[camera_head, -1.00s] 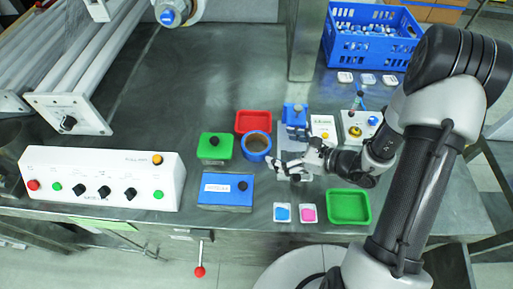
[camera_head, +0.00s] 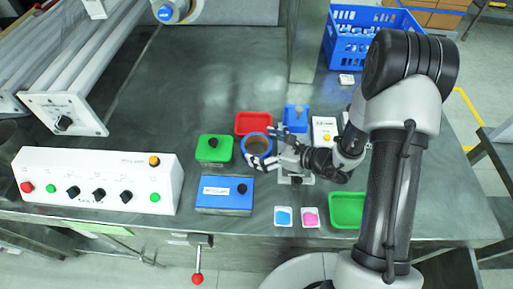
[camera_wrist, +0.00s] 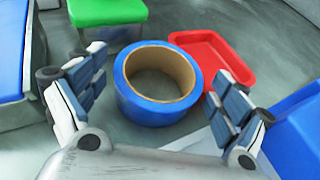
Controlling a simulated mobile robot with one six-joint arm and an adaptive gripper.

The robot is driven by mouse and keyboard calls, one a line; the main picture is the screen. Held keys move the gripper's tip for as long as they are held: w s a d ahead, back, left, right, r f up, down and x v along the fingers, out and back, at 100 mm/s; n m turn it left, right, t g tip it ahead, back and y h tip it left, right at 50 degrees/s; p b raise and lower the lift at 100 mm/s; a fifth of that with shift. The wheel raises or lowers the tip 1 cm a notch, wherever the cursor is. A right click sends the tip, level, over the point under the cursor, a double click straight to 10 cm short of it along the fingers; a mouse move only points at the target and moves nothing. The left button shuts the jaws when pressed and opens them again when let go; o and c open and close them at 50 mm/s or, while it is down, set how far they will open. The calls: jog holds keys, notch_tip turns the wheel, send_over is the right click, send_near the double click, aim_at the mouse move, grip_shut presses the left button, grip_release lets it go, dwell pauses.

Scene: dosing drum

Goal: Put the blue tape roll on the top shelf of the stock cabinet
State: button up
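The blue tape roll (camera_head: 257,144) lies flat on the grey bench, between the green box and my gripper. It has a brown cardboard core and shows whole in the wrist view (camera_wrist: 157,84). My gripper (camera_head: 262,156) is open and empty in the head view, with its fingers at the front right of the roll. In the wrist view my gripper (camera_wrist: 155,108) has its two padded fingers spread wide, one to each side of the roll's near part. I cannot tell whether either finger touches the roll. The stock cabinet is not recognisable in these frames.
A red tray (camera_head: 253,122) lies close behind the roll. A green box (camera_head: 213,148) stands to its left and a blue box (camera_head: 224,192) in front. A blue holder (camera_head: 296,118) is at right. A white control panel (camera_head: 97,182) stands at far left.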

jog(key=c, duration=0.9)
jog(key=shift+r, duration=0.1)
